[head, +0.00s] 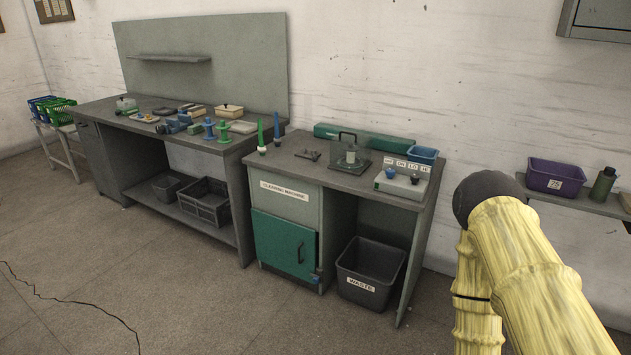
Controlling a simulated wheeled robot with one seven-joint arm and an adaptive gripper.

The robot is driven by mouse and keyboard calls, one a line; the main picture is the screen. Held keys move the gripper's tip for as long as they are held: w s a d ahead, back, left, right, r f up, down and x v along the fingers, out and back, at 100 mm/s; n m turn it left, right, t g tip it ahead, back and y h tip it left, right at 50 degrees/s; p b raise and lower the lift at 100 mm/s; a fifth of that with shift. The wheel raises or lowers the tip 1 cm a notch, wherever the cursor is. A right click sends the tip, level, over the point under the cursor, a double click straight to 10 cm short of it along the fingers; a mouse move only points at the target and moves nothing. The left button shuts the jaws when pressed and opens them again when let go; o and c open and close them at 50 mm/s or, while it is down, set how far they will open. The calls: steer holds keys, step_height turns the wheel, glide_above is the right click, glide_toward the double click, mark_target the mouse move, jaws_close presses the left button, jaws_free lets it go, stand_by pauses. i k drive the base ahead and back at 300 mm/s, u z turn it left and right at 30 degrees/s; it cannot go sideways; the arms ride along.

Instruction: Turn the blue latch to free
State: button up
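A small blue latch (315,278) sits at the lower right edge of the green door (280,240) on the front of the cleaning machine cabinet (292,206). The door looks shut, and it has a dark upright handle (300,252) above and left of the latch. The latch is too small to tell which way it is turned. My yellow arm shows at the right, well apart from the latch. My gripper is not in view.
A waste bin (370,272) stands right of the cabinet under the grey worktop (290,160). A longer workbench (100,113) with several small items is to the left. A purple bin (556,176) stands on a shelf at the right. The floor before the cabinet is clear.

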mark_target(317, 279)
steer(key=u, duration=0.1)
steer(key=i, duration=0.25)
steer(key=u, duration=0.05)
steer(key=k, duration=0.6)
steer(key=u, duration=0.75)
steer(key=i, duration=1.8)
steer(key=z, duration=0.6)
